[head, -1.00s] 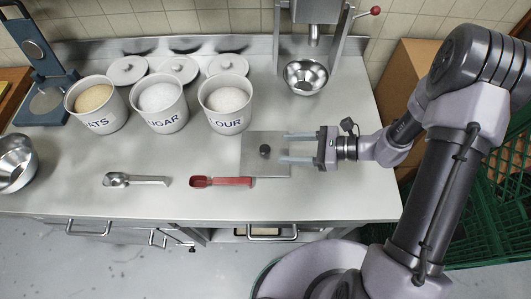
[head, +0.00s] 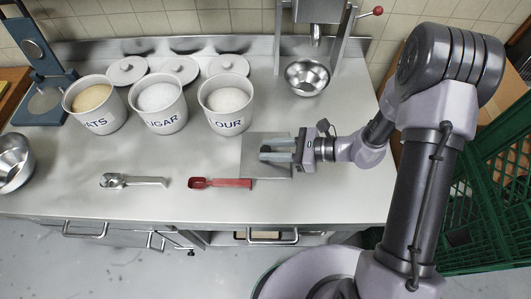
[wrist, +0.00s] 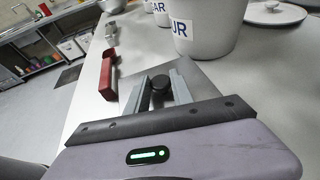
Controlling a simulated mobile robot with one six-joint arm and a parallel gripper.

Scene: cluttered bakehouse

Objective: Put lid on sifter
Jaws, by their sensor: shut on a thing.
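The lid is a flat grey square plate (head: 262,171) with a black knob (wrist: 160,83), at the front right of the counter. My gripper (head: 264,150) reaches in from the right, with its fingers either side of the knob and shut on it. I cannot tell whether the plate is clear of the counter. The sifter appears to be the grey box-like body (head: 318,11) on a metal stand at the back, cut off by the top edge, with a spout and a red-knobbed crank (head: 377,11).
A steel bowl (head: 307,76) sits under the spout. Tubs of oats (head: 97,120), sugar (head: 165,121) and flour (head: 225,122) stand left of it, round lids (head: 228,65) behind them. A red scoop (head: 220,183) lies close left of the plate, a metal scoop (head: 135,181) farther left.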

